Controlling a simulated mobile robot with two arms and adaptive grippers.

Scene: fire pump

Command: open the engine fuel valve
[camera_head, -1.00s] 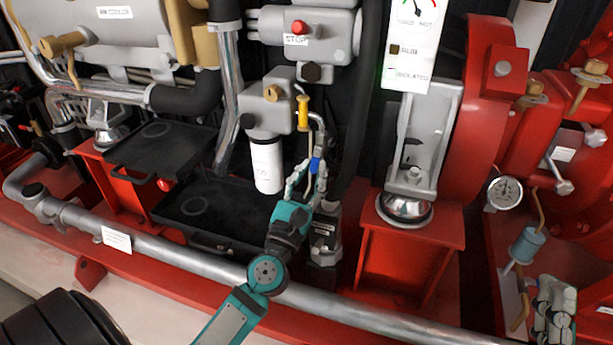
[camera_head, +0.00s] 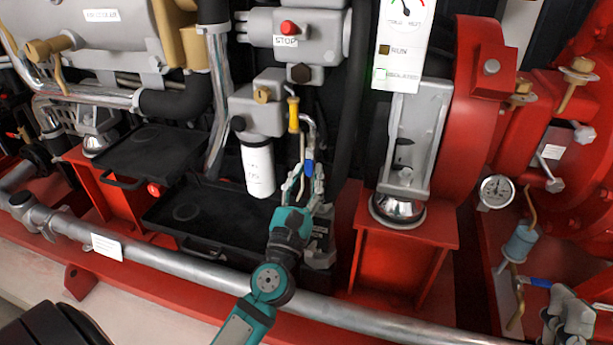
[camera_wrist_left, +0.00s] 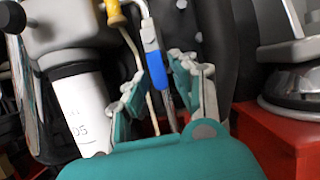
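A small blue-sleeved lever (camera_head: 309,168) hangs on thin pipework below a yellow handle (camera_head: 293,115); I cannot tell from any label which is the fuel valve. My left gripper (camera_head: 303,186) points up at the blue lever, its fingers apart. In the left wrist view the blue lever (camera_wrist_left: 154,68) shows between the open fingers, nearer the left one, with no clear grip on it. The yellow handle (camera_wrist_left: 115,13) is above it at the top edge.
A red pedestal (camera_head: 398,260) is to the right. Another blue lever (camera_head: 538,282) shows beside my right gripper. A silver pipe (camera_head: 180,270) runs along the front.

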